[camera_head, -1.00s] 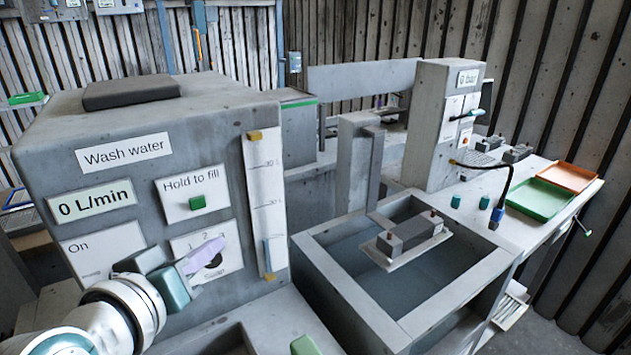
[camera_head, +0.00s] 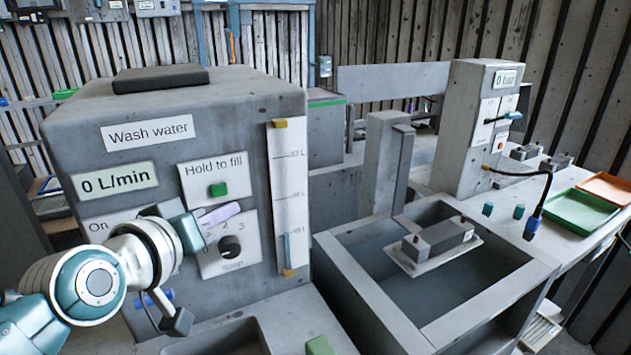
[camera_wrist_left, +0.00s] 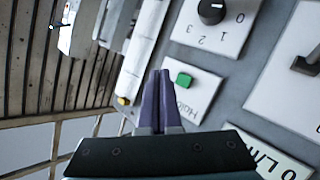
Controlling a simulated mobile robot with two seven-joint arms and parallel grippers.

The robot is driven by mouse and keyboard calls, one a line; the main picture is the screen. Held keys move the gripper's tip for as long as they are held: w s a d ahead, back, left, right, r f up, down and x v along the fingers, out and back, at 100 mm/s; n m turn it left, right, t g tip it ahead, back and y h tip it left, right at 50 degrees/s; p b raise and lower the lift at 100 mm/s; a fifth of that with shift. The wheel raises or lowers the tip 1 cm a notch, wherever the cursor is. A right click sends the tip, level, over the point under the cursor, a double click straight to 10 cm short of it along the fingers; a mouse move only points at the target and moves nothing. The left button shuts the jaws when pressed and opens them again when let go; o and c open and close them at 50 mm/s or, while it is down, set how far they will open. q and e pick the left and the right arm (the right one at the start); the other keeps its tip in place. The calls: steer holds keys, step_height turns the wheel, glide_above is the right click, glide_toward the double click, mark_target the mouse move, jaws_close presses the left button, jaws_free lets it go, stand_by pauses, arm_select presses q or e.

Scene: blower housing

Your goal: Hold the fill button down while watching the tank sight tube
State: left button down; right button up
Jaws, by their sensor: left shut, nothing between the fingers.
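The green fill button (camera_head: 218,190) sits on the white "Hold to fill" plate of the grey wash water housing. It also shows in the left wrist view (camera_wrist_left: 184,80), just right of my fingertips. The tank sight tube (camera_head: 289,180) is a tall white scale with yellow end blocks, right of the button; a short blue column (camera_head: 287,248) stands near its bottom. My left gripper (camera_head: 237,207), with pale purple fingers, is shut and empty. Its tips are just below and right of the button in the head view, with no visible contact. My right gripper is out of view.
A black knob (camera_head: 230,246) is just below my left fingers. The flow display (camera_head: 114,180) reads 0 L/min. An open grey basin (camera_head: 365,297) with a grey block in it stands to the right. Green (camera_head: 577,220) and orange trays lie farther right.

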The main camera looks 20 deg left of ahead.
mark_target(219, 190)
arm_select(q)
steer(key=shift+w+a+b, duration=0.6)
steer(key=shift+w+a, duration=0.55)
steer(key=shift+a, duration=0.2)
steer(key=shift+w+a, duration=0.1)
stand_by(1.1)
steer(key=shift+w+a, duration=0.2)
steer(key=shift+w+a+b, duration=0.25)
steer(key=shift+a+b, duration=0.05)
steer(key=shift+b, duration=0.05)
stand_by(5.0)
